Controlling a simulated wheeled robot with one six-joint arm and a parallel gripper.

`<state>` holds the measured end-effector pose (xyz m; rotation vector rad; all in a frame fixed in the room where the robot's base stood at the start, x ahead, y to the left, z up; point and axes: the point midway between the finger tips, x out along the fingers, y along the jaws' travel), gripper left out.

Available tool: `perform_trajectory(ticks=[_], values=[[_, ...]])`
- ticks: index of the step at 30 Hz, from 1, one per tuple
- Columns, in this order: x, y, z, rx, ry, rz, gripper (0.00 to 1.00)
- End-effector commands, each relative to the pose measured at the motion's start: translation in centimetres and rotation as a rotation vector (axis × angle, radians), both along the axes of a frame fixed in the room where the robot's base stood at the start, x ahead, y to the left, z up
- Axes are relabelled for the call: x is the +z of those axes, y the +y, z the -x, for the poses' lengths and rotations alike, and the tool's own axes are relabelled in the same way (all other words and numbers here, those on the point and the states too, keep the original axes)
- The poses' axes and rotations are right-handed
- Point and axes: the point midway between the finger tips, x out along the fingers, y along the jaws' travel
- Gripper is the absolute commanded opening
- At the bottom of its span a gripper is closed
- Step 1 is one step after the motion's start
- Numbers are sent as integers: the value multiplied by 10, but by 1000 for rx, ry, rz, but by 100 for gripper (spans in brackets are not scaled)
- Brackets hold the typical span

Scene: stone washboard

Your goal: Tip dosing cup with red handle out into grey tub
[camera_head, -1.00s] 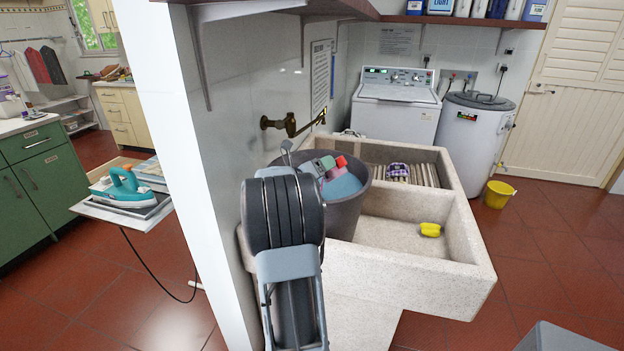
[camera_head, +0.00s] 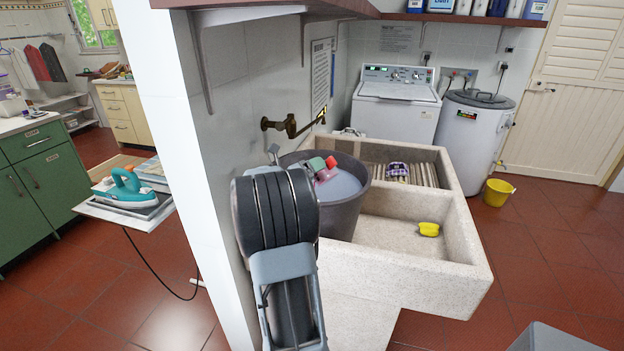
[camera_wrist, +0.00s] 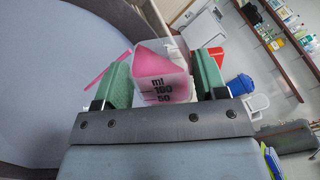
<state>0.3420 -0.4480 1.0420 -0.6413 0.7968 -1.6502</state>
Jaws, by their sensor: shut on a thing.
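My gripper (camera_wrist: 163,76) is shut on the dosing cup (camera_wrist: 162,88), one green pad on each side of it. The cup is clear, marked in ml, and shows pink inside with a slanted edge. A pink-red bar, perhaps its handle, sticks out at the left. In the head view the cup (camera_head: 324,174) is small and partly hidden by my gripper, over the grey tub (camera_head: 345,215); its tilt is hard to tell. The tub stands in the left part of the stone sink and holds grey-lavender liquid (camera_head: 342,187). The tub's grey inside fills the wrist view's left.
The stone washtub (camera_head: 400,274) has a ribbed washboard at the back and a yellow item (camera_head: 429,229) in its front basin. A brass tap (camera_head: 290,124) juts from the wall behind the tub. A yellow bucket (camera_head: 498,192) stands on the floor at right.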

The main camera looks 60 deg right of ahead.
Motion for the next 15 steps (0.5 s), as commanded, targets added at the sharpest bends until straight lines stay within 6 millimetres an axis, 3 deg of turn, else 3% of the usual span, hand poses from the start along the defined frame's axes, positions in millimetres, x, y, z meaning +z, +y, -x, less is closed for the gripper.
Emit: perform_trajectory(ticks=[15], values=[[8, 19, -5, -1, 56, -11, 40]])
